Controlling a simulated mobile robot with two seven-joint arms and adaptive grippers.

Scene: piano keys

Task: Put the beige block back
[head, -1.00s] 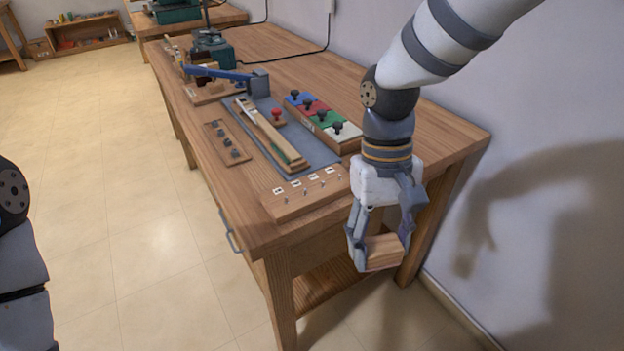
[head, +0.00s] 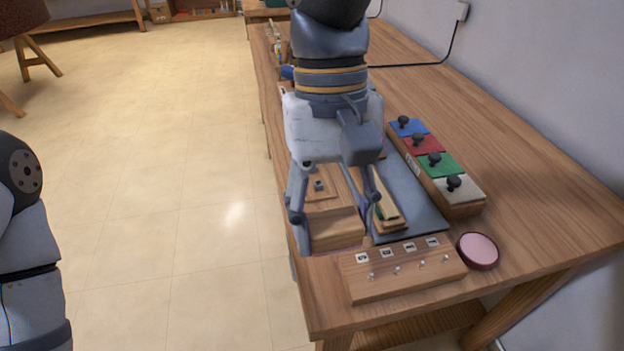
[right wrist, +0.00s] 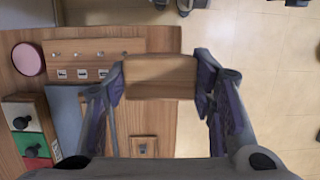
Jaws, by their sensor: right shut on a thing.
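The beige block (head: 335,234) is a plain wood-coloured block. My right gripper (head: 335,222) is shut on it, one finger on each side, above the near left edge of the workbench. In the right wrist view the beige block (right wrist: 160,76) spans the gap between the fingertips (right wrist: 160,80). It hides part of the bench edge behind it. My left gripper is out of view; only part of my left arm shows at the left edge of the head view.
A wooden strip with pictured labels and small pegs (head: 405,275) lies at the bench's near edge. A pink disc (head: 478,250) sits beside it. A rack with blue, red, green and whitish knobbed pieces (head: 465,207) stands behind. The bench's right side (head: 555,205) is clear.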

